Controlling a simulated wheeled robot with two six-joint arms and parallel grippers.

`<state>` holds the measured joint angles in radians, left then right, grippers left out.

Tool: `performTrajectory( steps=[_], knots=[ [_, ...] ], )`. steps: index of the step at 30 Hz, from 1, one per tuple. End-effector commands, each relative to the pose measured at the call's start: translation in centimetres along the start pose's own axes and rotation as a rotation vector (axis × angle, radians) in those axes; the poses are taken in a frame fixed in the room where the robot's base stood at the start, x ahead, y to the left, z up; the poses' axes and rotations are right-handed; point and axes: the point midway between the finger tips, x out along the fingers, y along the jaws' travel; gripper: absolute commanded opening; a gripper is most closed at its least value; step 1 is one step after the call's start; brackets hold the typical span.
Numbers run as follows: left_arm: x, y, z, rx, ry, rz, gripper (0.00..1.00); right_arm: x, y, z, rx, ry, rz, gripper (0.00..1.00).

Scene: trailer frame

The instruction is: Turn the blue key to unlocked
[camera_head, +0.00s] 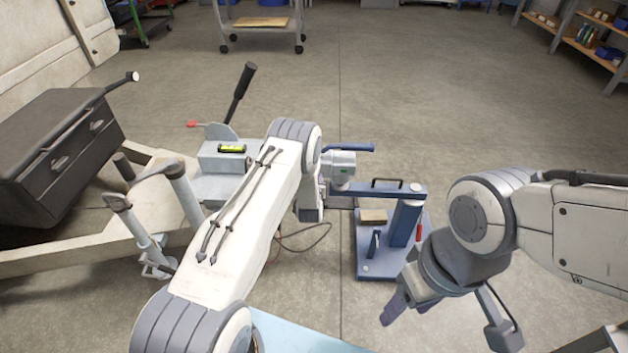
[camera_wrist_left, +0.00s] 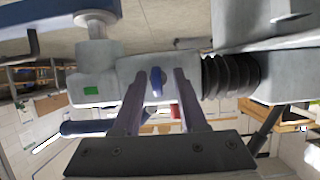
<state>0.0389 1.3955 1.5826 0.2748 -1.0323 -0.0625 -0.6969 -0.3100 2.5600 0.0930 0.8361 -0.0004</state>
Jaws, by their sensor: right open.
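The blue key (camera_wrist_left: 156,78) sits on a grey coupling head (camera_wrist_left: 125,70), between my left gripper's two spread fingers in the left wrist view. A gap shows on either side of it, so my left gripper (camera_wrist_left: 157,82) is open around the key without gripping it. In the head view, the coupling head (camera_head: 338,165) with its blue handle (camera_head: 350,147) lies just right of my left arm; my arm hides the left gripper and the key there. My right gripper (camera_head: 405,307) is open and empty, low at the right, apart from the coupling.
A blue stand (camera_head: 405,222) with a red grip (camera_head: 418,232) is close to my right gripper. A dark drawer box (camera_head: 60,150) and a trailer frame (camera_head: 85,232) fill the left. A black lever (camera_head: 242,88) rises behind my left arm.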

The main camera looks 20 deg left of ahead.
Motion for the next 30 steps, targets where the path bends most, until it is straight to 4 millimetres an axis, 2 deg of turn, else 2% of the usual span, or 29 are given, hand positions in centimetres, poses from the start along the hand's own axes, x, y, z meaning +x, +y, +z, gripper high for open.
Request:
performTrajectory(
  steps=[11, 14, 24, 30],
  knots=[
    [-0.6, 0.2, 0.3, 0.003, -0.01, 0.005, 0.42, -0.2, 0.0, 0.0, 0.0, 0.0, 0.0, 0.61],
    [-1.9, 0.2, 0.3, 0.004, -0.012, 0.005, 0.42, -0.6, -0.1, 0.0, 0.0, 0.0, 0.0, 0.61],
    [-8.3, 0.1, 0.1, 0.003, -0.009, 0.004, 0.42, -2.0, -0.1, -0.1, 0.0, 0.0, 0.0, 0.61],
    [-10.3, 0.0, 0.1, 0.002, -0.007, 0.003, 0.42, -2.3, -0.2, -0.1, 0.0, 0.0, 0.0, 0.61]
  ],
)
